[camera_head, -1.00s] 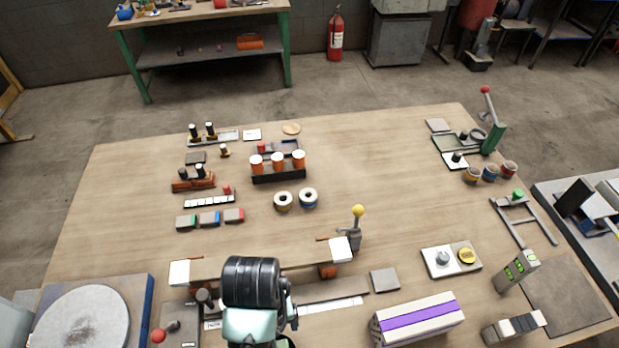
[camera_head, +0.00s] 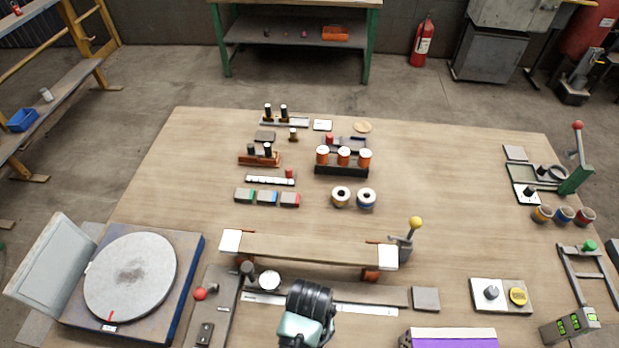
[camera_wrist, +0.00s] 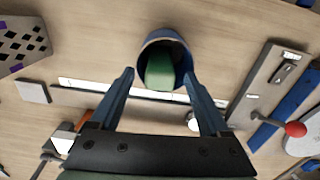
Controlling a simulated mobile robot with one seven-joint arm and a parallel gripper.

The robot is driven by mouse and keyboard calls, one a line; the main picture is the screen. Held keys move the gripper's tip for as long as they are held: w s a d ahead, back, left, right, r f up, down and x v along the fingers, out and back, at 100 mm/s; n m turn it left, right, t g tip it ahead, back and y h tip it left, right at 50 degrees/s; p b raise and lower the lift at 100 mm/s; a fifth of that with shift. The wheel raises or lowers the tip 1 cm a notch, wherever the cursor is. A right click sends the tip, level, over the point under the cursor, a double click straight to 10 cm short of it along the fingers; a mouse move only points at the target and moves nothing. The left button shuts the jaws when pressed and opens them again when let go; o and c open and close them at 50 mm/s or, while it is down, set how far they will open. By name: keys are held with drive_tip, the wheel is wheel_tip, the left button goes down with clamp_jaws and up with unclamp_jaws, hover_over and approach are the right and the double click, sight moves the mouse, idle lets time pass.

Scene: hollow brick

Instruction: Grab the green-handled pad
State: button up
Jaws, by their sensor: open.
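In the wrist view, a green block-like piece (camera_wrist: 160,71) stands in a round blue-rimmed cup (camera_wrist: 163,37), between and just beyond my fingertips. It may be the green handle; no pad shows, and I cannot tell whether it is the pad's. My gripper (camera_wrist: 158,78) is open, with a finger on either side of the green piece and a gap to each. In the head view, my wrist hides this cup. There, a grey block with a green end (camera_head: 244,195) lies in a row beside blue-ended (camera_head: 267,197) and red-ended (camera_head: 290,199) ones.
A long steel rule (camera_wrist: 100,88) lies beside the cup. A purple-striped block (camera_head: 450,338) and a grey square plate (camera_head: 426,299) are to the right. A raised wooden bar (camera_head: 310,250) spans behind my wrist. A red-knobbed lever (camera_head: 200,294) stands left.

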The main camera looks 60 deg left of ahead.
drive_tip(key=shift+s+f, duration=0.1)
drive_tip(key=shift+f, duration=0.3)
